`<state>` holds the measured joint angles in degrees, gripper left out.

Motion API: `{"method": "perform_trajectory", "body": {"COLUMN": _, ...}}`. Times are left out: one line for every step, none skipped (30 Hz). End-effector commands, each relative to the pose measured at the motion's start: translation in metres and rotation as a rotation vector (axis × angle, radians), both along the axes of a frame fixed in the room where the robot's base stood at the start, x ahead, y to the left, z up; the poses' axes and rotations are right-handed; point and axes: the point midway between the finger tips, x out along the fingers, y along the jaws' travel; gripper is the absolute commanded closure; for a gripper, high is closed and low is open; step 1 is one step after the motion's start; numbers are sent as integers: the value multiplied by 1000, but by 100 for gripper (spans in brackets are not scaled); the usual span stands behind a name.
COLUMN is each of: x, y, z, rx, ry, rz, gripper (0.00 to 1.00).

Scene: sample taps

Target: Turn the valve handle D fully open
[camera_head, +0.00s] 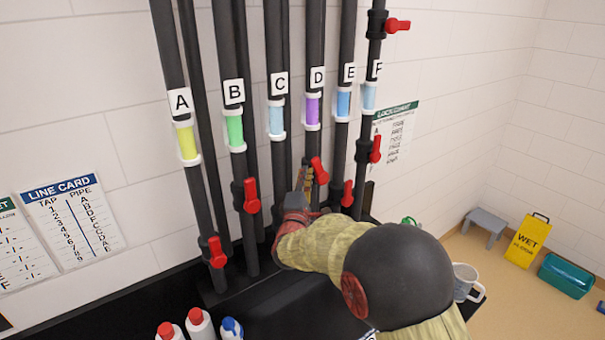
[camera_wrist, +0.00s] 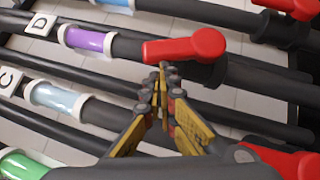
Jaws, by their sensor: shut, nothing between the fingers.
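Pipe D carries a "D" label (camera_head: 318,79) and a purple sight glass (camera_head: 312,109), which also shows in the wrist view (camera_wrist: 90,40). Its red valve handle (camera_head: 319,170) lies roughly along the pipe, tilted a little from its line. In the wrist view the handle (camera_wrist: 185,47) is large, just beyond my fingertips. My gripper (camera_wrist: 163,68) is shut and empty, with its tips beside the handle's free end. I cannot tell whether they touch it. In the head view my gripper (camera_head: 304,178) is left of the handle, and my arm hides the pipe's lower part.
Red handles of pipe B (camera_head: 251,195) and pipe E (camera_head: 347,193) are on either side. Another red handle (camera_wrist: 285,160) is close at the wrist view's lower right. Bottles (camera_head: 201,326) and a mug (camera_head: 466,282) stand below. Parallel pipes leave narrow gaps.

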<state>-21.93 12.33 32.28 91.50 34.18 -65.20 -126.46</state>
Motion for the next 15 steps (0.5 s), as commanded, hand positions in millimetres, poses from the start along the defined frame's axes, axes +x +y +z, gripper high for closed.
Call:
{"method": "perform_trajectory", "body": {"x": 1, "y": -2, "z": 11, "rx": 35, "ry": 21, "rz": 0, "gripper": 100}}
{"method": "perform_trajectory", "body": {"x": 2, "y": -3, "z": 13, "rx": 54, "ry": 33, "rz": 0, "gripper": 100}}
{"method": "perform_trajectory", "body": {"x": 3, "y": -4, "z": 15, "rx": 81, "ry": 51, "rz": -1, "gripper": 100}}
{"method": "perform_trajectory", "body": {"x": 3, "y": -5, "z": 17, "rx": 100, "ry": 64, "rz": 0, "gripper": 100}}
{"method": "perform_trajectory", "body": {"x": 4, "y": -6, "z": 18, "rx": 118, "ry": 75, "rz": -1, "gripper": 100}}
{"method": "perform_trajectory", "body": {"x": 5, "y": -8, "z": 19, "rx": 140, "ry": 91, "rz": -1, "gripper": 100}}
{"method": "perform_trajectory", "body": {"x": 6, "y": -9, "z": 20, "rx": 157, "ry": 102, "rz": -1, "gripper": 100}}
{"method": "perform_trajectory", "body": {"x": 6, "y": -10, "z": 20, "rx": 172, "ry": 113, "rz": 0, "gripper": 100}}
{"method": "perform_trajectory", "body": {"x": 7, "y": -11, "z": 21, "rx": 192, "ry": 126, "rz": -1, "gripper": 100}}
{"method": "perform_trajectory", "body": {"x": 8, "y": -12, "z": 19, "rx": 192, "ry": 130, "rz": -1, "gripper": 100}}
{"method": "perform_trajectory", "body": {"x": 8, "y": -13, "z": 20, "rx": 190, "ry": 129, "rz": -2, "gripper": 100}}
{"method": "perform_trajectory", "body": {"x": 9, "y": -14, "z": 20, "rx": 189, "ry": 128, "rz": -1, "gripper": 100}}
{"method": "perform_trajectory", "body": {"x": 9, "y": -14, "z": 21, "rx": 188, "ry": 128, "rz": -1, "gripper": 100}}
{"method": "perform_trajectory", "body": {"x": 10, "y": -15, "z": 21, "rx": 188, "ry": 127, "rz": -1, "gripper": 100}}
{"method": "perform_trajectory", "body": {"x": 10, "y": -15, "z": 22, "rx": 188, "ry": 127, "rz": -1, "gripper": 100}}
